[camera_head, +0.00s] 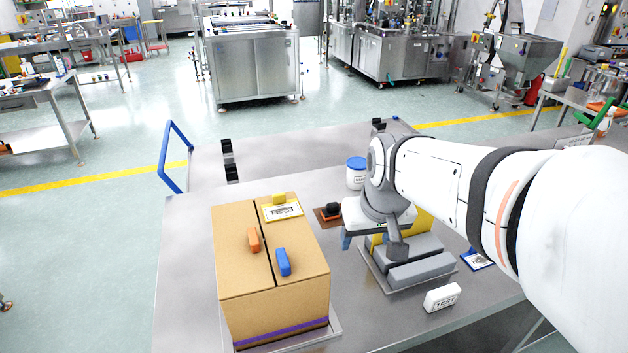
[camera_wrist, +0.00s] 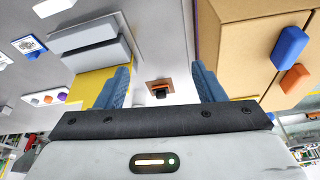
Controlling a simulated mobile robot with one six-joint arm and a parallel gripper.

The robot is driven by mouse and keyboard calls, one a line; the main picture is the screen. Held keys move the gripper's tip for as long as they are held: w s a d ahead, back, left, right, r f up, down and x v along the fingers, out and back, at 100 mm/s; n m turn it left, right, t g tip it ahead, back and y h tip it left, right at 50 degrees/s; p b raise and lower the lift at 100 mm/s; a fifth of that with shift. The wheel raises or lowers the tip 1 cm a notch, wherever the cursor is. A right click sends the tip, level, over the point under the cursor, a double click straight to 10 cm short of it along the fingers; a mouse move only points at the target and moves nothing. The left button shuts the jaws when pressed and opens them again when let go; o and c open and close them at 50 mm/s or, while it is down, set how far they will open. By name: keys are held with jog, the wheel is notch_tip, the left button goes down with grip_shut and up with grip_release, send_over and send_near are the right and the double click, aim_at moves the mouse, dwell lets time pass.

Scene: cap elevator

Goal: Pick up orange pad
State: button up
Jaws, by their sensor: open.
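An orange-brown pad (camera_head: 323,217) with a black block on it lies on the metal table, right of the cardboard box, in the head view. In the wrist view the orange pad (camera_wrist: 153,84) shows in the gap between my blue fingers. An orange block (camera_head: 253,240) lies on top of the box; it also shows in the wrist view (camera_wrist: 294,78) at the right. My gripper (camera_head: 360,242) is open and empty, just right of the pad in the head view. I cannot tell its height above the table.
The cardboard box (camera_head: 240,285) also carries a blue block (camera_head: 283,261) and a yellow-framed label (camera_head: 281,211). Grey blocks (camera_head: 421,271) stand beneath and right of my gripper. A white TEST block (camera_head: 442,297) and a blue-lidded jar (camera_head: 356,173) stand nearby. The table's left side is clear.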

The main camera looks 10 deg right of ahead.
jog(key=w+f+n+b, duration=0.1)
jog(key=w+f, duration=0.3)
jog(key=w, duration=1.3)
jog(key=b, duration=0.1)
send_near(333, 205)
notch_tip(333, 205, down, 2)
jog(key=shift+n+t+y, duration=0.3)
jog(key=shift+n+t, duration=0.1)
jog(key=shift+t, duration=0.1)
jog(key=x, duration=0.2)
jog(key=p+x, duration=0.1)
jog(key=x, duration=0.5)
jog(key=shift+d+p, duration=0.3)
jog(key=shift+p, duration=0.1)
jog(key=c, duration=0.7)
